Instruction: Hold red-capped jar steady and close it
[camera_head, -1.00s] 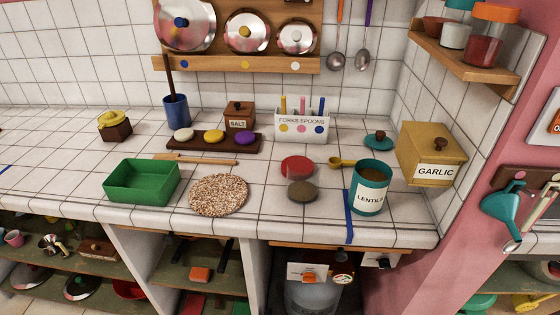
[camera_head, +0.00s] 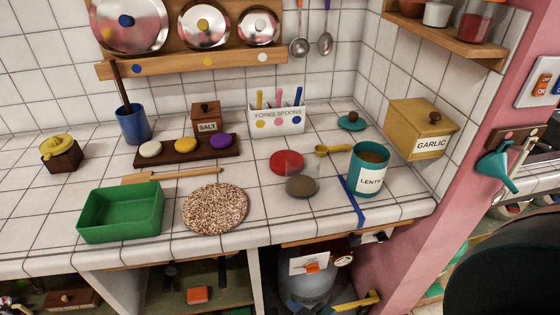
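A clear jar (camera_head: 301,187) with brown contents stands on the tiled counter, right of centre. Its glass is hard to make out; the brown contents show low in it. A flat red disc (camera_head: 285,161), which looks like the red cap, lies on the counter just behind and left of the jar. It appears apart from the jar, with the clear glass partly over it. I cannot make out either gripper in this view. A large dark rounded shape (camera_head: 505,265) fills the lower right corner, probably part of my arm.
A teal LENTILS canister (camera_head: 368,170), open, stands right of the jar, with a blue strip (camera_head: 352,203) beside it. A yellow scoop (camera_head: 335,150) lies behind. A speckled round mat (camera_head: 215,208) and green tray (camera_head: 121,213) are left. Counter in front of the jar is clear.

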